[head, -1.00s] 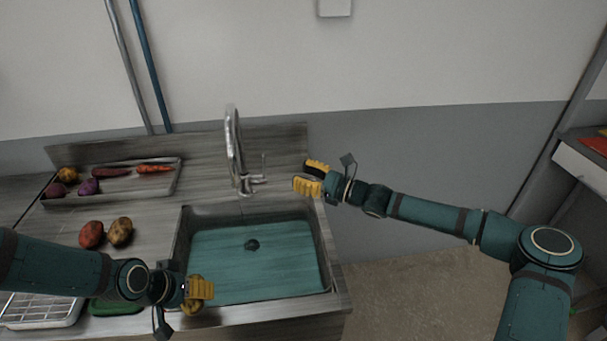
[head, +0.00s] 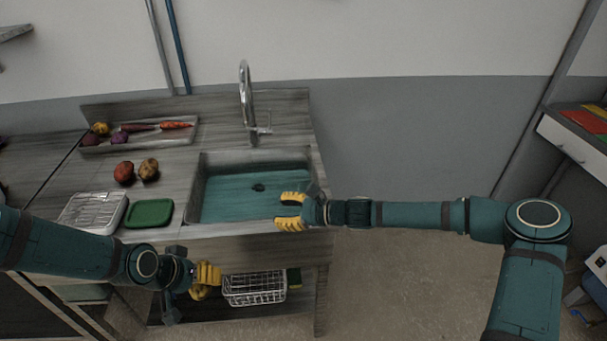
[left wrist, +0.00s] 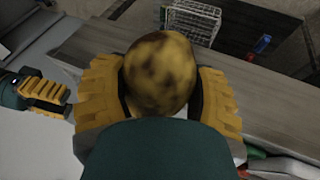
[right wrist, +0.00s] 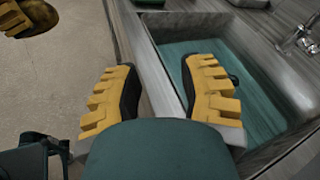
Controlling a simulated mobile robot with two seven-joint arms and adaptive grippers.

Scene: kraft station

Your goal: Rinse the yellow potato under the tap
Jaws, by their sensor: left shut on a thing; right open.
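The yellow potato (left wrist: 160,75), brown-blotched, is between the fingers of my left gripper (head: 214,276). In the head view the potato (head: 200,292) shows partly behind the fingers, in front of the counter's front edge. My right gripper (head: 284,211) is open and empty at the sink's front right corner; in the right wrist view nothing lies between its fingers (right wrist: 155,85). The tall metal tap (head: 246,100) with a side lever (head: 265,130) stands behind the sink (head: 255,159). Teal water covers the sink bottom around a dark drain. I see no stream from the spout.
A red potato (head: 124,172) and a brown potato (head: 149,169) lie left of the sink. A vegetable tray (head: 170,139) stands behind them. A wire basket (head: 254,288) sits below.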

